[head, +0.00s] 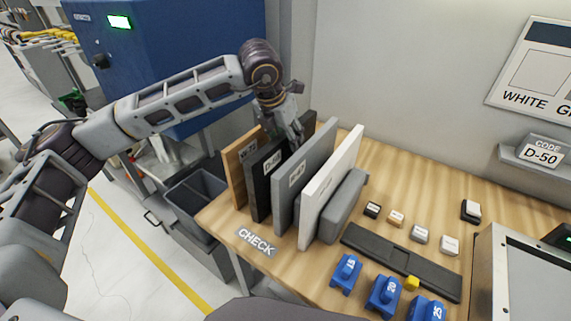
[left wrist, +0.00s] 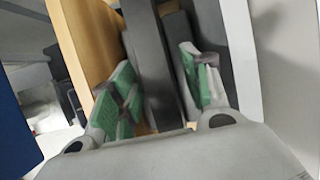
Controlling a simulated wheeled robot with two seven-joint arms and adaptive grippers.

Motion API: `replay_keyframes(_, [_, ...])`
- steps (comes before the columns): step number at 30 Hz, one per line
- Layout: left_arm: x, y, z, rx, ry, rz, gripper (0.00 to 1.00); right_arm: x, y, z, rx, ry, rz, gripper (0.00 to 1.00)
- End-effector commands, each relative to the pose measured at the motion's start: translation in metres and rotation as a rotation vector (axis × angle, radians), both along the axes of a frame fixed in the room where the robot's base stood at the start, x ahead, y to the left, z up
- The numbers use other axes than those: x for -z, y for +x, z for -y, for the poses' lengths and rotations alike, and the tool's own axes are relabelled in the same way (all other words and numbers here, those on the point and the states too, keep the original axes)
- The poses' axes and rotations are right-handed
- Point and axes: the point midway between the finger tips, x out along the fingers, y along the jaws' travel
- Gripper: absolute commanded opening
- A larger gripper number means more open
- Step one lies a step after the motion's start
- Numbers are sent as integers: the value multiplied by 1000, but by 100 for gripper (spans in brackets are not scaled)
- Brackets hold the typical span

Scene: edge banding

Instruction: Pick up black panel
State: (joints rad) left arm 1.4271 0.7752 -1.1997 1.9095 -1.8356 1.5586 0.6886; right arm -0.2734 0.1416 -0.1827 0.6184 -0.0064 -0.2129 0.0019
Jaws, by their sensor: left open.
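The black panel (head: 261,191) stands upright on the wooden table, between a wood-coloured panel (head: 238,170) on its left and a grey panel (head: 303,178) on its right. My left gripper (head: 293,130) is above the far part of the row, pointing down. In the left wrist view my left gripper (left wrist: 158,90) is open, with green-padded fingers on either side of the black panel (left wrist: 148,62). The wood-coloured panel also shows there (left wrist: 85,40). Whether the pads touch the black panel is hard to tell. My right gripper is not in view.
A white panel (head: 329,187) and a thick grey block (head: 344,207) stand right of the grey panel. Small sample blocks (head: 396,218), a dark rail (head: 402,262) and blue numbered blocks (head: 384,293) lie further right. A wall rises behind, and a blue cabinet (head: 175,55) stands back left.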

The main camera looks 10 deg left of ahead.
Motion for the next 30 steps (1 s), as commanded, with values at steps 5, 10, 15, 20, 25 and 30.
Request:
replay_keyframes(5, [19, 7, 3, -1, 0, -2, 47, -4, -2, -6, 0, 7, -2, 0])
replay_keyframes(10, [29, 11, 4, 0, 0, -1, 47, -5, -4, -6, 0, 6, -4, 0])
replay_keyframes(15, [30, 11, 4, 0, 0, 0, 47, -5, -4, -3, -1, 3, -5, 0])
replay_keyframes(20, [30, 11, 4, 0, 0, 0, 47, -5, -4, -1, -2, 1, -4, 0])
replay_keyframes(25, [30, 11, 4, 0, 0, 0, 45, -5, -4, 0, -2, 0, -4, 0])
replay_keyframes(30, [29, 11, 4, 0, 0, 0, 23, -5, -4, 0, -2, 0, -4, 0])
